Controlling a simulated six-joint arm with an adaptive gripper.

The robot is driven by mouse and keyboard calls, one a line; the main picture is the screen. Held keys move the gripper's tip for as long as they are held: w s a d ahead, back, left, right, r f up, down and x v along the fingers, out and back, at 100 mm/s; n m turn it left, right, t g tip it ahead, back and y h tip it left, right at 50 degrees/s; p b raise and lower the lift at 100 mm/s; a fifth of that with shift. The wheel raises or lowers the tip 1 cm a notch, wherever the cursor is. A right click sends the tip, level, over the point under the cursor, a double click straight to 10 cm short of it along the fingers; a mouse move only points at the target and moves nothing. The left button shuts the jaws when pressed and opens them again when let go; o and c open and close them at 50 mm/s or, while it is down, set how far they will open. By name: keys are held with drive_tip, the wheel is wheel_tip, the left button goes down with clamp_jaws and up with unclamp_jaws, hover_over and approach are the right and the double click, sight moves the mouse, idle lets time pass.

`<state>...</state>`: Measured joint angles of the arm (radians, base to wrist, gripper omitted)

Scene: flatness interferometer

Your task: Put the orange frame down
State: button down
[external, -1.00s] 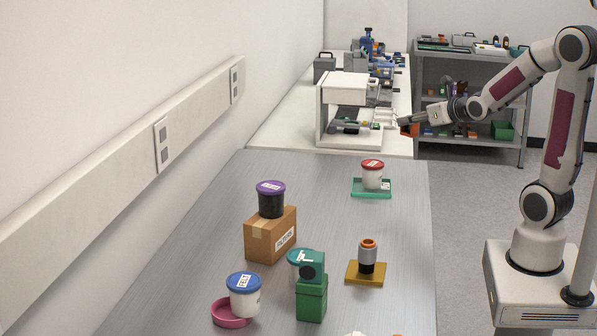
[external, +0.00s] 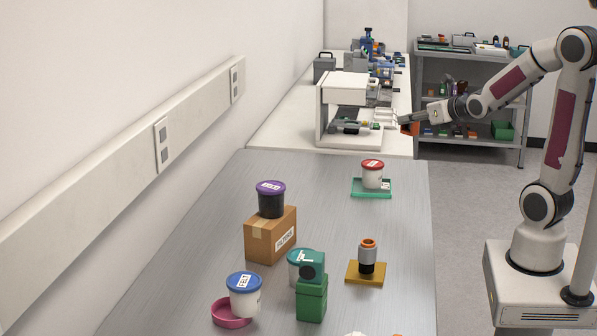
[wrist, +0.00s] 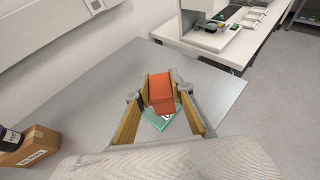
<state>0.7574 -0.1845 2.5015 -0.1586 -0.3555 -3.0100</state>
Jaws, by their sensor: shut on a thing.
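The orange frame (wrist: 163,92) shows in the wrist view as an orange block between my fingers. My gripper (wrist: 160,86) is shut on it, with a tan-padded finger on each side. In the external view the orange frame (external: 411,129) is small, at the tip of my gripper (external: 405,122). It is held in the air near the right edge of the far white bench. Its lower side and any opening in it cannot be made out.
A green tray (external: 371,194) with a red-lidded jar (external: 373,174) stands at the grey table's far end. The white instrument (external: 345,88) stands on the far bench (external: 287,125). A cardboard box (external: 268,238) and several jars stand nearer. Grey table (external: 215,225) is clear between them.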

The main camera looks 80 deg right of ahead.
drive_tip(key=shift+w, duration=0.1)
drive_tip(key=shift+w+a+r+t, duration=0.1)
drive_tip(key=shift+w+a+t, duration=0.15)
drive_tip(key=shift+w, duration=0.3)
drive_tip(key=w+a+f+n+t+y, duration=0.1)
drive_tip(key=w+a+n+t+y, duration=0.2)
drive_tip(key=w+a+n+y, duration=0.95)
drive_tip(key=w+a+f+n+g+y, duration=0.1)
drive_tip(key=w+a+f, duration=0.2)
drive_tip(key=a, duration=0.6)
drive_tip(key=w+a+f+n+g+y, duration=0.2)
drive_tip(key=w+a+f, duration=0.1)
drive_tip(key=a, duration=0.6)
drive_tip(key=w+a+f+n+g+y, duration=0.1)
drive_tip(key=w+a+f+y, duration=0.1)
drive_tip(key=a, duration=0.7)
drive_tip(key=shift+w+a+f, duration=0.25)
drive_tip(key=shift+w+f, duration=0.15)
drive_tip(key=shift+w, duration=0.45)
drive_tip(key=shift+n+y, duration=0.25)
drive_tip(key=shift+f, duration=3.15)
